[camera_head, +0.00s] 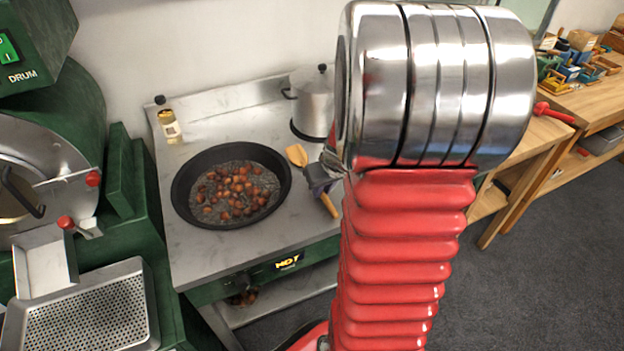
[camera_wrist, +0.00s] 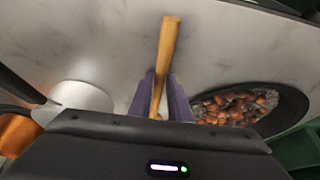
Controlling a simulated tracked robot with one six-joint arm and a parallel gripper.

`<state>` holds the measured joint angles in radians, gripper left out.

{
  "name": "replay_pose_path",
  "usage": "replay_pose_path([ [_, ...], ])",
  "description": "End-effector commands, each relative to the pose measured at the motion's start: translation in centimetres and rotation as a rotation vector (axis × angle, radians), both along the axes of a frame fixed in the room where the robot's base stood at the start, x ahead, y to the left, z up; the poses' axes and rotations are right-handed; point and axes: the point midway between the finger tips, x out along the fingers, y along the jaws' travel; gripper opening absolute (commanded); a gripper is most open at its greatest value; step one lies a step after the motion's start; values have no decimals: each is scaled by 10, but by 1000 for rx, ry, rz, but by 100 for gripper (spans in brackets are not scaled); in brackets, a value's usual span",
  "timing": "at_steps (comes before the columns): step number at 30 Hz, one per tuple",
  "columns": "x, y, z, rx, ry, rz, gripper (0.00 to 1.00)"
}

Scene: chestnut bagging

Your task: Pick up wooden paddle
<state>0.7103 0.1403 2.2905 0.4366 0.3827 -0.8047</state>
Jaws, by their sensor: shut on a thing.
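The wooden paddle (camera_head: 297,156) shows in the head view to the right of the pan, its broad end up and left and its handle (camera_head: 328,204) down and right. My gripper (camera_head: 320,178) is shut on the paddle between these ends. In the wrist view, the purple fingers of my gripper (camera_wrist: 160,98) stand on either side of the paddle (camera_wrist: 168,45), whose handle extends away from the jaws. My gripper's body hides the paddle's other end there. I cannot tell whether the paddle touches the stove top.
A black pan (camera_head: 183,207) with several chestnuts (camera_head: 240,190) sits on the stove top (camera_head: 200,256), also in the wrist view (camera_wrist: 290,93). A metal pot (camera_head: 313,103) stands behind the paddle, and a bottle (camera_head: 169,124) at back left. Green machinery (camera_head: 120,190) stands left.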

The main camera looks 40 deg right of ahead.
Motion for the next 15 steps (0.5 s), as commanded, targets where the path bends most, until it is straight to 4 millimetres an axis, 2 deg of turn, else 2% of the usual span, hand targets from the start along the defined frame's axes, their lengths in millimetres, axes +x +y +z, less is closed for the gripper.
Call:
replay_pose_path([
  [8,1,0,11,-1,-3,0,0],
  [15,1,-1,48,-4,-4,1,0],
])
